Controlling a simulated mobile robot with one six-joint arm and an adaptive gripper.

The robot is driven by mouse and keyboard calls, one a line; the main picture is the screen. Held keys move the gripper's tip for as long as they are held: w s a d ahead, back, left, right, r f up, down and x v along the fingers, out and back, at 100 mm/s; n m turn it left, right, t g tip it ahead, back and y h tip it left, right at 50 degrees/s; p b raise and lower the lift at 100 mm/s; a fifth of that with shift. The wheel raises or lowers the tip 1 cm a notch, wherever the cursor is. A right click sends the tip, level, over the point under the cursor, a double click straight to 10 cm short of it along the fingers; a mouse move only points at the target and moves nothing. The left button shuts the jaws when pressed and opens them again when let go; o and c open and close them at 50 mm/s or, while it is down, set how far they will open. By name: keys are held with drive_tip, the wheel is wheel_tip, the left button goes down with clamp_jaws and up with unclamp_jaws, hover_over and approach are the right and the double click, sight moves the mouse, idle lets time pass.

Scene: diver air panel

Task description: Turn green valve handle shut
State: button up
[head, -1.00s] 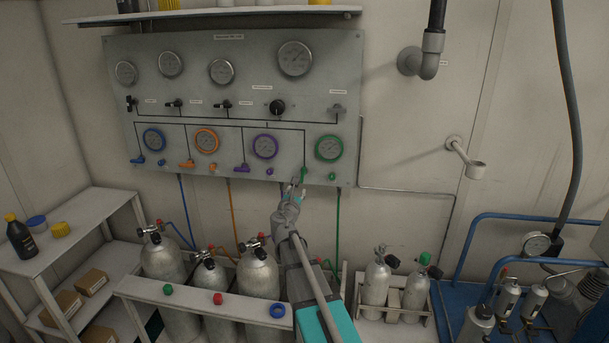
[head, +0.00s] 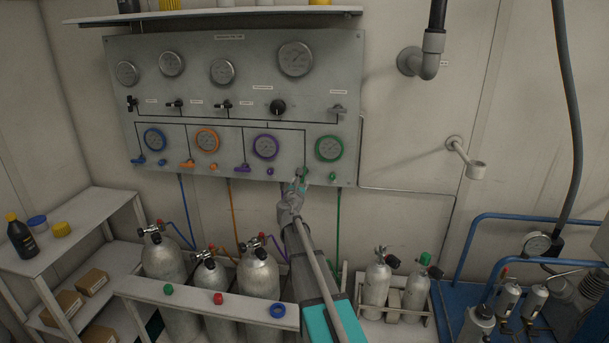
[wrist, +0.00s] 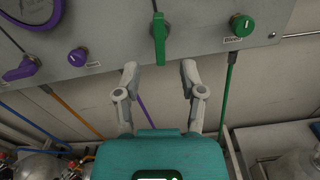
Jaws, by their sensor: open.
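The green valve handle (wrist: 160,38) hangs pointing down on the grey panel (head: 350,60); the wrist view shows it at the top middle. In the head view the handle (head: 304,173) is partly hidden by my gripper. My gripper (wrist: 160,72) is open, with one finger to the left and one to the right of the handle's line. The fingertips are near the handle's lower end, and nothing is between them. I cannot tell whether either finger touches it. The green-ringed gauge (head: 329,148) is above and right of the handle.
A green bleed knob (wrist: 242,25) is right of the handle. A purple knob (wrist: 78,57) and purple handle (wrist: 20,70) are to its left. Cylinders (head: 258,272) stand below the panel.

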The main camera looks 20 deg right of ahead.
drive_tip(key=x, duration=0.7)
drive_tip(key=shift+w+d, duration=0.2)
drive_tip(key=shift+c, duration=0.2)
clamp_jaws()
